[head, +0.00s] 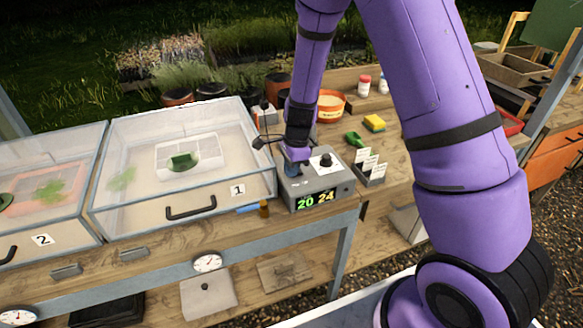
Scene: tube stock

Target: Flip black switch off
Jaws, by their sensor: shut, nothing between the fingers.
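A grey control box (337,183) stands on the wooden bench right of a clear case, with a lit display (316,199) reading "20 24" on its front. A black knob (326,160) on a white patch shows on its top. My gripper (293,172) is over the left part of the box's top, pointing down, shut and empty. It hides that part of the top, and I cannot make out a black switch or whether the fingertips touch anything.
Clear case 1 (142,215) with a black handle stands close left of the box, case 2 (40,215) farther left. A small amber bottle (264,208) stands at the bench edge. A card holder (371,173), yellow sponge (374,123) and orange-rimmed bowl (331,104) lie right and behind.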

